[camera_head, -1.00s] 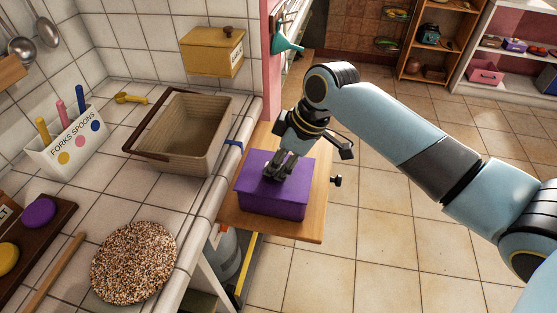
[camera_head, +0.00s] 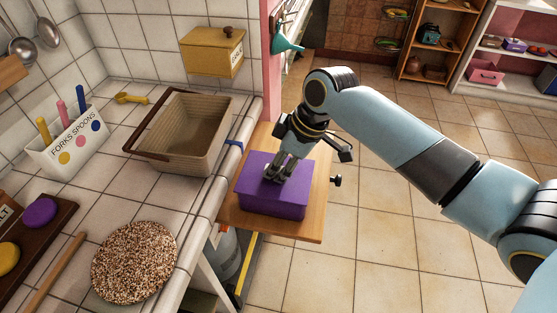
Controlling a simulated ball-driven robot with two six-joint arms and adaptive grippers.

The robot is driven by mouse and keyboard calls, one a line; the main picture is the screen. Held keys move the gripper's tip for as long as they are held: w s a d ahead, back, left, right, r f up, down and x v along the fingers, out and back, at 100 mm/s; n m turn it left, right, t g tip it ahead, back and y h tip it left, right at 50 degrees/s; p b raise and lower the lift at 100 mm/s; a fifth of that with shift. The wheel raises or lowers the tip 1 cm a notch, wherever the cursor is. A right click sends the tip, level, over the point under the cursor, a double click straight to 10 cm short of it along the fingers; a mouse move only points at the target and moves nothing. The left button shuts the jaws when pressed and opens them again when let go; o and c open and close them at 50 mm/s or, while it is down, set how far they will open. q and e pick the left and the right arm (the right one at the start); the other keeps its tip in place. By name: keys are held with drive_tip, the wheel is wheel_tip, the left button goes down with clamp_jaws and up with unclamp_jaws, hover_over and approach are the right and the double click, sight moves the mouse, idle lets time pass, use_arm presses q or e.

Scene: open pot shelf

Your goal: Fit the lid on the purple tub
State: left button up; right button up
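The purple tub (camera_head: 272,202) stands on a wooden pull-out board beside the counter. A flat purple lid (camera_head: 254,178) covers its top; I cannot tell whether it is fully seated. My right gripper (camera_head: 277,176) points down at the middle of the lid, its fingers at or just above the surface. The fingers look close together, but whether they grip a part of the lid is hidden. My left gripper does not show.
The wooden board (camera_head: 308,228) has bare room at its front and right. On the tiled counter are a brown basket (camera_head: 190,137), a speckled round mat (camera_head: 133,262) and a cutlery holder (camera_head: 68,145). A yellow box (camera_head: 212,52) hangs on the wall.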

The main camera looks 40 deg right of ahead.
drive_tip(key=o, duration=0.4)
drive_tip(key=shift+f, duration=0.1)
drive_tip(key=v, duration=1.2)
